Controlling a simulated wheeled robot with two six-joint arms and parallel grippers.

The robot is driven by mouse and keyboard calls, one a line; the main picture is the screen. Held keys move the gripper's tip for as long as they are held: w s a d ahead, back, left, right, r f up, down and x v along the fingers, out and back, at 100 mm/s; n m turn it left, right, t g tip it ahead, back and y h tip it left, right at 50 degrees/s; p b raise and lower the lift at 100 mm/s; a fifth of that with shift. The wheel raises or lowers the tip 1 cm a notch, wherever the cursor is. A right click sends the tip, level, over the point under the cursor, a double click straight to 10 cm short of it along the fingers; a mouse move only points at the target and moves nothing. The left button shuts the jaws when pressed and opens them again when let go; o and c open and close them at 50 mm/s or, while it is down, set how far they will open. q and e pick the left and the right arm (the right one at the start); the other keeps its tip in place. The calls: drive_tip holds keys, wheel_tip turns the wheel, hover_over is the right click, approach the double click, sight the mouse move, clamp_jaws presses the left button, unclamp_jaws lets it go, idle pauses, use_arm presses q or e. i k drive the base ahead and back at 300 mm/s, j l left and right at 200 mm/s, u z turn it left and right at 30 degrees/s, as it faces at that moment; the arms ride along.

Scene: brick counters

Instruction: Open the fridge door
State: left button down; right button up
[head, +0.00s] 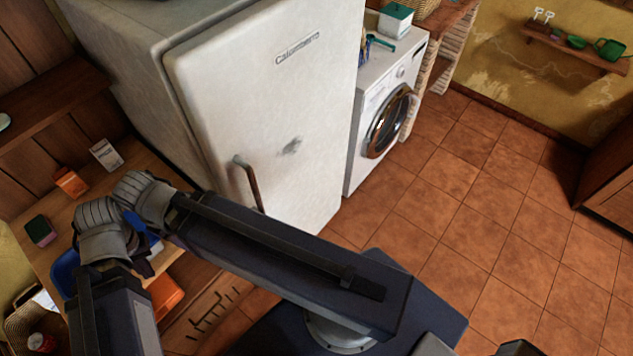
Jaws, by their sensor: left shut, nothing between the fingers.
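The white fridge (140,70) stands at the upper left of the head view, and its front door (245,110) looks closed. A brown, curved vertical handle (249,184) is on the door's left side, low down. My left arm (270,255) crosses the picture below the door and folds back at the lower left. It hides the lower end of the handle. My left gripper is shut and empty, hard to make out against the folded arm, and away from the handle. My right gripper is not in view.
A white washing machine (368,130) stands right of the fridge, with a green-and-white box (395,22) on top. A wooden counter with small items, including an orange box (70,181), is at left. The tiled floor (480,200) at right is clear.

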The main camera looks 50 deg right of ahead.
sight(266, 92)
drive_tip(key=z, duration=1.55)
drive_tip(key=k+l, duration=0.1)
drive_tip(key=l, duration=0.2)
drive_tip(key=k+l, duration=0.1)
drive_tip(key=l, duration=0.25)
drive_tip(key=k+l, duration=0.1)
drive_tip(key=l, duration=0.2)
drive_tip(key=k+l, duration=0.15)
drive_tip(key=l, duration=0.15)
drive_tip(key=u, duration=0.05)
